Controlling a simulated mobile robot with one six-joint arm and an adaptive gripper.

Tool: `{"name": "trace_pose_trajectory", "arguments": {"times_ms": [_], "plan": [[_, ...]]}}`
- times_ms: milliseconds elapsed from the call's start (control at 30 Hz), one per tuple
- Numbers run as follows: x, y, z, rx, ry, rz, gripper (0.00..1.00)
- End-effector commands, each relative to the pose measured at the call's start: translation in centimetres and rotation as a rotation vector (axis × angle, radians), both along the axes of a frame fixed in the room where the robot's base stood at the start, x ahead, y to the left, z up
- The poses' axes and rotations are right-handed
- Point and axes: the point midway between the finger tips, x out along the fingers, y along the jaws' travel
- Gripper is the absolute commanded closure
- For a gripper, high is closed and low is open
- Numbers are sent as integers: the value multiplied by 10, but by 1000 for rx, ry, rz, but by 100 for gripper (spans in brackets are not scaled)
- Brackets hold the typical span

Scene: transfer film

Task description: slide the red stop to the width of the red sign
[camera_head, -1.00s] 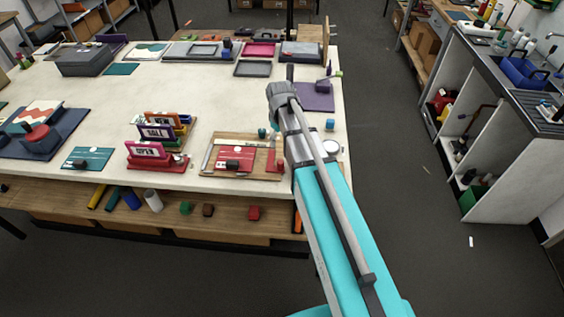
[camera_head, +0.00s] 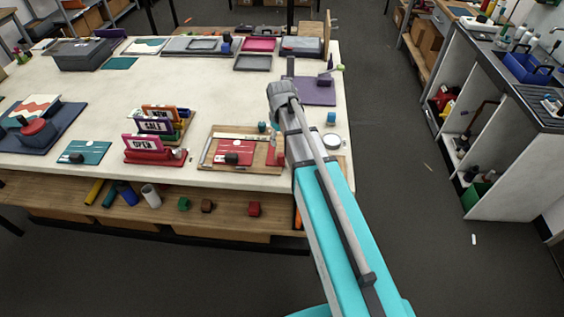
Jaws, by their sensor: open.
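A wooden board (camera_head: 212,160) lies near the table's front edge, with a pale ruler-like strip along its back. A red upright piece, which looks like the red stop (camera_head: 271,154), stands at the board's right side, right of the plate, partly behind my arm. A framed OPEN sign (camera_head: 142,142), pinkish red, stands in a red base left of the board. My arm reaches over the table at the board's right edge.
Purple and orange framed signs stand behind the OPEN sign. A teal card (camera_head: 84,152) lies further left. A white round dish (camera_head: 332,140) and a blue block (camera_head: 331,118) are right of my arm. The table's middle is clear.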

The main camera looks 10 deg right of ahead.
Motion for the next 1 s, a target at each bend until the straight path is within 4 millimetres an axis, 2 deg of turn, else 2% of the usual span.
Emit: {"name": "trace_pose_trajectory", "arguments": {"times_ms": [33,1000], "plan": [[0,0,-8,0,0,0,27],[0,-1,-82,0,0,-1,27]]}}
